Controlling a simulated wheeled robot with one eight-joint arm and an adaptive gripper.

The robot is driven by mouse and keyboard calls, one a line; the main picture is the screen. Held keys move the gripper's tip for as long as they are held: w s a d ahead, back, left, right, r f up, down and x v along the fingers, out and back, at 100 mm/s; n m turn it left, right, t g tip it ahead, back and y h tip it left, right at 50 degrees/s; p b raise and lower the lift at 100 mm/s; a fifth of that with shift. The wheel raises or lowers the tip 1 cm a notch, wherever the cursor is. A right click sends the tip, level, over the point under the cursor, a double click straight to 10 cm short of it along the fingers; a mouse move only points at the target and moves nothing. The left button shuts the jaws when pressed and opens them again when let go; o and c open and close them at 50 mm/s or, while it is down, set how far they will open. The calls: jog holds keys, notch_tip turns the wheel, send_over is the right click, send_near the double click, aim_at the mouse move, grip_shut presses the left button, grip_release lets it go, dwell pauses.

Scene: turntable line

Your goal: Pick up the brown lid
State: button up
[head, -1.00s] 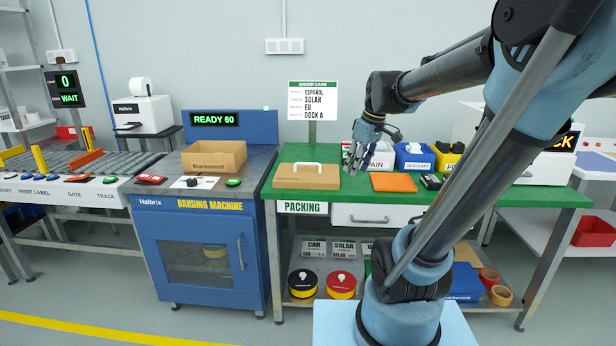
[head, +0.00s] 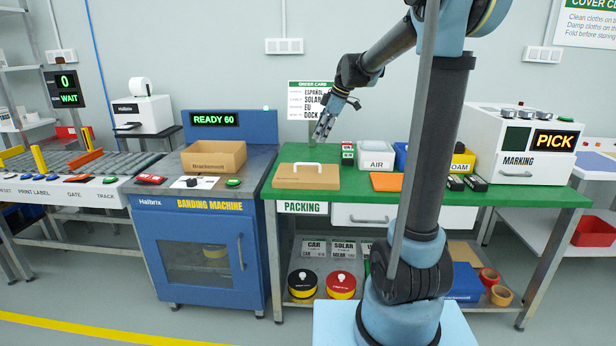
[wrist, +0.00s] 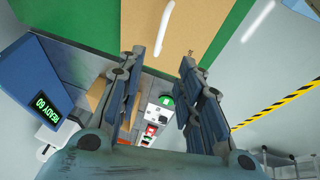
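The brown lid (head: 307,177) is a flat cardboard piece with a white handle (head: 306,164) on top. It lies at the left end of the green packing table. In the wrist view the lid (wrist: 195,25) shows at the top, its white handle (wrist: 165,27) just beyond the left finger. My gripper (head: 319,138) is in the air above and a little right of the lid in the head view, apart from it. Its fingers (wrist: 160,62) are spread with nothing between them.
An open cardboard box (head: 214,157) sits on the blue banding machine to the left. An orange cloth (head: 393,182) lies right of the lid. An AIR bin (head: 376,156), other bins and the marking machine (head: 524,146) stand further right. The order card (head: 305,97) is behind my gripper.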

send_near(307, 171)
jog(key=shift+s+a+r, duration=0.1)
jog(key=shift+s+a, duration=0.1)
jog(key=shift+a, duration=0.25)
jog(key=shift+s+a, duration=0.2)
jog(key=shift+a, duration=0.25)
jog(key=shift+a+x, duration=0.1)
jog(key=shift+x, duration=1.2)
jog(key=shift+a+x, duration=0.15)
jog(key=shift+x, duration=1.2)
jog(key=shift+r, duration=0.1)
grip_shut()
